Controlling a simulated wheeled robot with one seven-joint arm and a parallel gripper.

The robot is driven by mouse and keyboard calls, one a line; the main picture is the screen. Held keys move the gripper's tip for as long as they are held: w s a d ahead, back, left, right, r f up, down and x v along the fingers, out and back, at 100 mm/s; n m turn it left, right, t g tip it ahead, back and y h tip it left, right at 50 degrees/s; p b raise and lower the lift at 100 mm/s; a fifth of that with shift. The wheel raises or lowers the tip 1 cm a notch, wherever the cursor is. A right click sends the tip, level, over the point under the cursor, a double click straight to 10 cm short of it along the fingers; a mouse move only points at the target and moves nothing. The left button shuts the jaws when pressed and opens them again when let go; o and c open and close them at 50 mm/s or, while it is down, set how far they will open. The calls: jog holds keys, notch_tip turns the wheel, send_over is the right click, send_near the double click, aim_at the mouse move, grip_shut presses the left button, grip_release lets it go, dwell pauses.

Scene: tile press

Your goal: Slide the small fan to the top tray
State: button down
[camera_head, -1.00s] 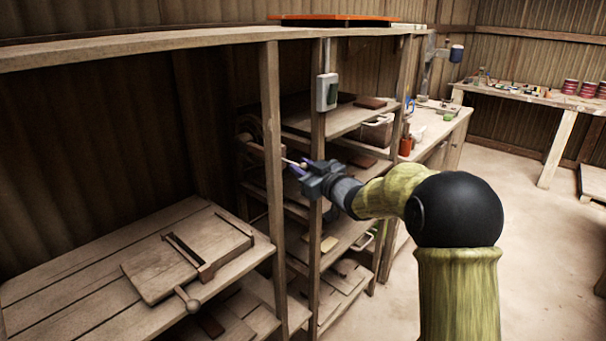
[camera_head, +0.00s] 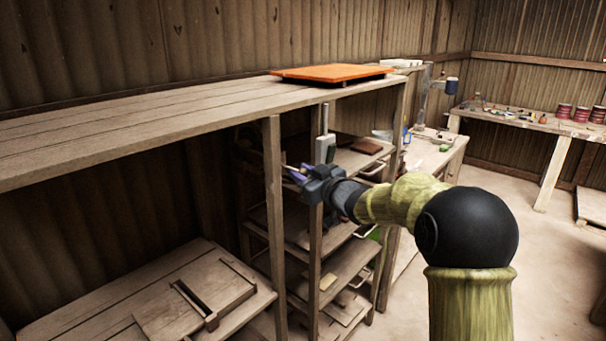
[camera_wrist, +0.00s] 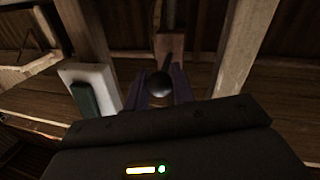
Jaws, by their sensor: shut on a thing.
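My gripper (camera_wrist: 159,92) is shut on a dark round knob (camera_wrist: 158,84), which sits between its two purple fingers in the wrist view. A brown wooden block (camera_wrist: 169,50) shows just beyond the knob; I cannot tell whether they are joined. In the head view my gripper (camera_head: 298,174) is at the front of the shelf rack, beside an upright post and just below a grey switch box (camera_head: 325,149). An orange flat tray (camera_head: 332,72) lies on the top shelf, above and behind my gripper. I cannot make out a small fan in either view.
Wooden posts (camera_head: 275,215) stand close on either side of my gripper. The top shelf (camera_head: 190,108) is bare left of the orange tray. A wooden press-like board (camera_head: 190,300) lies on the lower left shelf. Open floor (camera_head: 545,235) lies to the right.

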jog(key=shift+r, duration=0.45)
jog(key=c, duration=1.4)
grip_release()
jog(key=shift+o, duration=1)
jog(key=shift+f, duration=0.2)
jog(key=b+v, duration=0.2)
jog(key=v, duration=1.5)
jog(key=shift+s+b, duration=0.2)
jog(key=shift+b, duration=0.15)
jog(key=shift+d, duration=0.15)
